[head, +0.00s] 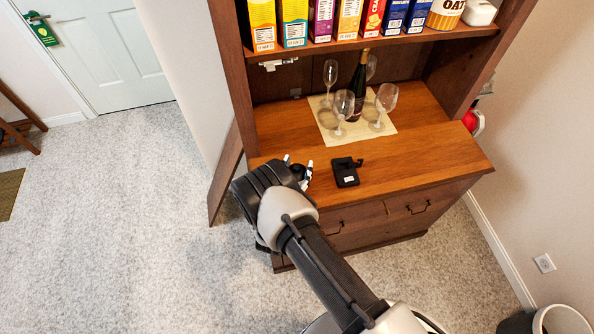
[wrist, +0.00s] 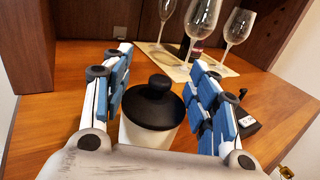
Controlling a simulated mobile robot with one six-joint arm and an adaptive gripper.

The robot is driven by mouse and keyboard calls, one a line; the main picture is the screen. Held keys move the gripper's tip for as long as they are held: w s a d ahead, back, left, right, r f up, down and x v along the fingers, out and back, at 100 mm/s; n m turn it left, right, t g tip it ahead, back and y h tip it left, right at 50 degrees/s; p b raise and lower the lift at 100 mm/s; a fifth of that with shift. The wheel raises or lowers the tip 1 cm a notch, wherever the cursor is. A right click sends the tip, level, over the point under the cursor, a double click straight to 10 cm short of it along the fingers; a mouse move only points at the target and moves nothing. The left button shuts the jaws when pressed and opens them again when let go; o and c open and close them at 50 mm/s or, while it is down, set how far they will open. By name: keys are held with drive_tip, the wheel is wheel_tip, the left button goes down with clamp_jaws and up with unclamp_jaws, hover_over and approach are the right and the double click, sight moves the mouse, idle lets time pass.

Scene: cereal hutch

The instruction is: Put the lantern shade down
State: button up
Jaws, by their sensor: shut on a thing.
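The lantern shade is a white body with a black, knobbed cap (wrist: 155,103) in the wrist view. It sits upright between the blue-padded fingers of my gripper (wrist: 163,68), which is shut on it. In the head view my gripper (head: 298,166) is at the left front corner of the wooden hutch top (head: 400,150), and only a dark bit of the shade (head: 299,172) shows there. The shade's lower end is hidden behind my wrist, so I cannot tell whether it touches the wood.
A black device (head: 345,172) sits on the hutch top just right of my gripper. Behind it, several wine glasses (head: 343,105) and a dark bottle (head: 358,85) stand on a beige mat (head: 325,119). The right part of the top is clear. Cereal boxes (head: 348,17) fill the shelf above.

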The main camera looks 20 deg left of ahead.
drive_tip(key=shift+f, duration=0.45)
drive_tip(key=shift+f, duration=0.2)
drive_tip(key=o, duration=1.2)
drive_tip(key=shift+c, duration=0.2)
drive_tip(key=shift+r, duration=0.2)
drive_tip(key=s+p, duration=0.1)
drive_tip(key=s, duration=1.1)
drive_tip(key=shift+d, duration=0.15)
